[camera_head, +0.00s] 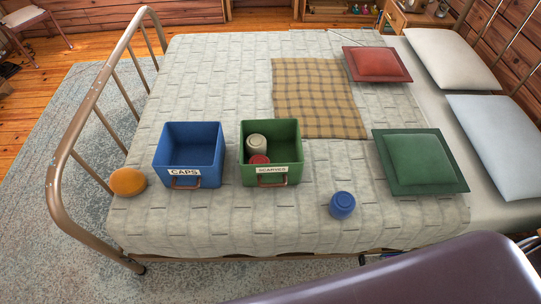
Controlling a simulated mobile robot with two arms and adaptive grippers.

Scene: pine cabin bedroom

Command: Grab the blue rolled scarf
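The blue rolled scarf (342,205) lies on the bedspread near the front edge of the bed, right of the green bin. It is a short, thick roll, and nothing touches it from above. The green bin (286,178) is labelled SCARVES and holds a beige roll (257,144) and a red roll (259,160). The blue bin (200,175) beside it is labelled CAPS and looks empty. Neither of my grippers shows in the head view.
An orange round cap (128,181) sits at the bed's left edge by the metal footboard (62,160). A green cushion (413,158) lies right of the scarf. A dark purple rounded surface (420,275) fills the lower right foreground. Bare bedspread surrounds the scarf.

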